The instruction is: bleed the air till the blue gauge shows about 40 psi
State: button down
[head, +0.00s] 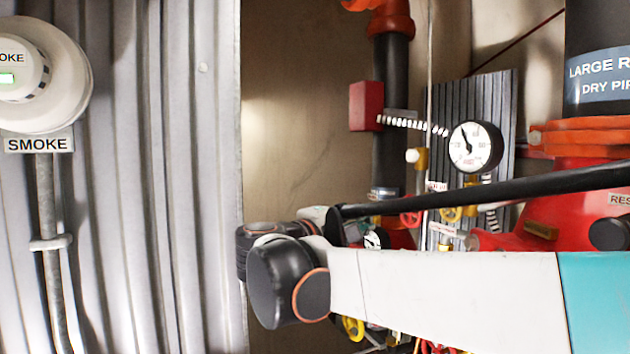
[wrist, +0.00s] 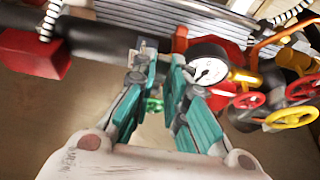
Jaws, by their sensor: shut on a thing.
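The large white-faced gauge (head: 475,147) has a black rim; its needle points up and left, and its numbers are too small to read. A smaller white gauge (head: 373,239) is partly hidden behind my arm. A white gauge (wrist: 208,68) shows in the wrist view, right beside my fingers. I cannot tell which gauge is the blue one. My gripper (wrist: 160,68) has teal fingers on both sides of a narrow gap, with a small green part (wrist: 153,105) showing between them. The exact contact is hidden. In the head view the fingers are hidden behind my arm.
A red box (head: 366,106) is fixed by the dark vertical pipe (head: 392,75). Red and yellow handwheels (wrist: 292,117) crowd the right of the wrist view. A large red valve body (head: 575,190) stands at right. Corrugated metal (head: 120,180) and a smoke detector (head: 45,75) are at left.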

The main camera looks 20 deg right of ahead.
jog(key=c, duration=1.6)
grip_release()
jog(key=shift+s, duration=0.2)
jog(key=shift+d, duration=0.15)
jog(key=v, duration=1.2)
jog(key=shift+w, duration=0.15)
jog(key=shift+r, duration=0.1)
jog(key=shift+a, duration=0.2)
